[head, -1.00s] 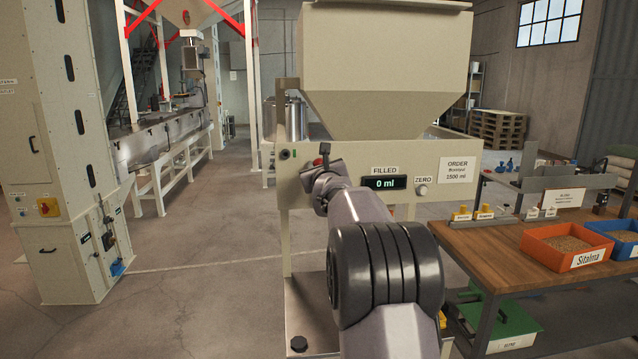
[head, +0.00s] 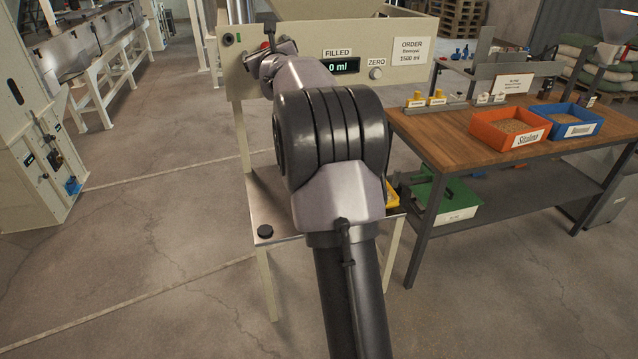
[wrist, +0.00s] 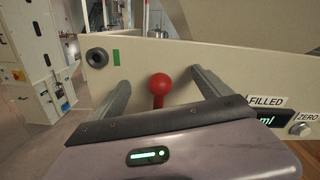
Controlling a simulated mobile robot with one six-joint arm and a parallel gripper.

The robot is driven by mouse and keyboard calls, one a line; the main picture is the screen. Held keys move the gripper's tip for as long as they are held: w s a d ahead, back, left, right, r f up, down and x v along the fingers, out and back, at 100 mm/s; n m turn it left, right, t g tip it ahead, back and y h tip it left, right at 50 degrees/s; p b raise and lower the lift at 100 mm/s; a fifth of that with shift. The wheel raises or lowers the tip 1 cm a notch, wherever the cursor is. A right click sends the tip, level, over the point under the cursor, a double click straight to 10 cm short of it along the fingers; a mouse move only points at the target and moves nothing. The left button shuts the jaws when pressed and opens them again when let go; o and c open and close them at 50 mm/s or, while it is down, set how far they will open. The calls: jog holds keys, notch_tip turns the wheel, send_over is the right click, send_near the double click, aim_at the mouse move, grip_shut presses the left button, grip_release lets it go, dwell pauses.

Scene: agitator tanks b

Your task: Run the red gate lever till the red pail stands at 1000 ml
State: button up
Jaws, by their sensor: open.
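The red ball knob of the gate lever (wrist: 161,84) stands upright in front of the beige panel in the wrist view. My gripper (wrist: 160,80) is open, with one finger on each side of the knob and visible gaps. In the head view my gripper (head: 264,62) is at the panel's left part, and only a bit of red shows there. The FILLED display (head: 341,66) reads 0 ml. No red pail can be seen; my arm covers much of the stand below the panel.
An order card (head: 409,50) reads 1500 ml, beside the ZERO knob (head: 376,73). The metal stand shelf (head: 262,205) carries a black knob. A wooden bench (head: 450,125) at right holds an orange bin (head: 508,142) and a blue bin (head: 585,130). Floor at left is clear.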

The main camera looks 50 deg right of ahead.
jog(key=b+v, duration=0.2)
jog(key=v, duration=0.4)
dwell(0.5)
